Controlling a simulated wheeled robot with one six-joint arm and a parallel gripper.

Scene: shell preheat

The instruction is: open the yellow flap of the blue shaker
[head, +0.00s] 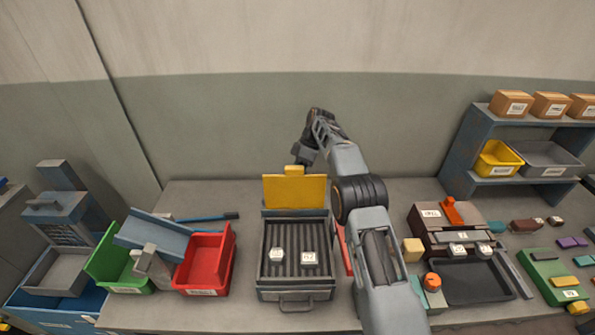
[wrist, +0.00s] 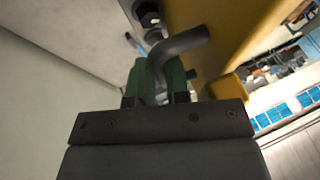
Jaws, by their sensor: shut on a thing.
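The yellow flap (head: 295,192) stands upright at the back of the blue-grey shaker (head: 262,265), above its ribbed bed, so the bed is uncovered. A small yellow tab (head: 293,170) sits on the flap's top edge. My gripper (head: 303,155) is just above and behind this tab. In the wrist view, my green fingertips (wrist: 155,82) are shut on a dark grey bent rod (wrist: 183,43). The flap's large yellow face (wrist: 235,35) is close beside the rod; I cannot tell whether they touch. Two white labelled pieces (head: 278,255) (head: 308,258) lie on the bed.
A red bin (head: 205,262) and a green bin (head: 108,262) stand left of the shaker, under a blue chute (head: 152,236). A dark tray (head: 475,282) lies right of my arm. A blue shelf (head: 470,150) stands at the back right. The wall is close behind my gripper.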

